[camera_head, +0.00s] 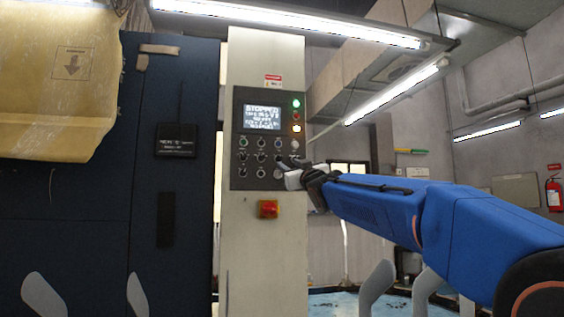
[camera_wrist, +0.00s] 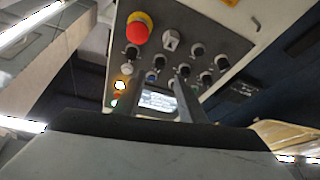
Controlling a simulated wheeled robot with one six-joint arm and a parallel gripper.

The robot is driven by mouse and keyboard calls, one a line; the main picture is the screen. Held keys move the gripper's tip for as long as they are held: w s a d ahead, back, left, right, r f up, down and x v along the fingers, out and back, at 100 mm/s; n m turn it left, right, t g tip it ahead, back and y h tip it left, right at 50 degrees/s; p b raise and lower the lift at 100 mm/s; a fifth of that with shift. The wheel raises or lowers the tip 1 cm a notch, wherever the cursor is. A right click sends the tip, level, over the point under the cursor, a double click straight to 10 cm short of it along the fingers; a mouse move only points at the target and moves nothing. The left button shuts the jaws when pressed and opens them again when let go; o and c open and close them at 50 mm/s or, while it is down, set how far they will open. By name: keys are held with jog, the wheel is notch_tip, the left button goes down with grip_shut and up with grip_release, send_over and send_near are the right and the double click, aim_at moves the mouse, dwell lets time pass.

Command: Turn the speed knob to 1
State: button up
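The control panel (camera_head: 267,139) stands on a pale column and carries rows of small dark knobs (camera_head: 261,157) under a lit screen (camera_head: 263,117). Their labels are too small to read, so I cannot tell which is the speed knob or where it points. My gripper (camera_head: 296,177) is at the panel's lower right, hiding part of that corner. In the wrist view, the panel appears upside down, with several dark knobs (camera_wrist: 197,49) beyond my gripper (camera_wrist: 162,76). Its two dark fingers are apart, with the screen (camera_wrist: 157,101) visible between them. I see nothing held.
A red emergency stop (camera_head: 268,209) sits below the panel; it also shows in the wrist view (camera_wrist: 139,31). Green and orange lamps (camera_head: 296,128) glow beside the screen. A dark machine cabinet (camera_head: 177,230) stands left of the column. Open room lies to the right.

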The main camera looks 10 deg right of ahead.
aim_at(281, 159)
jog(key=x, duration=0.8)
jog(key=shift+f, duration=0.1)
grip_shut()
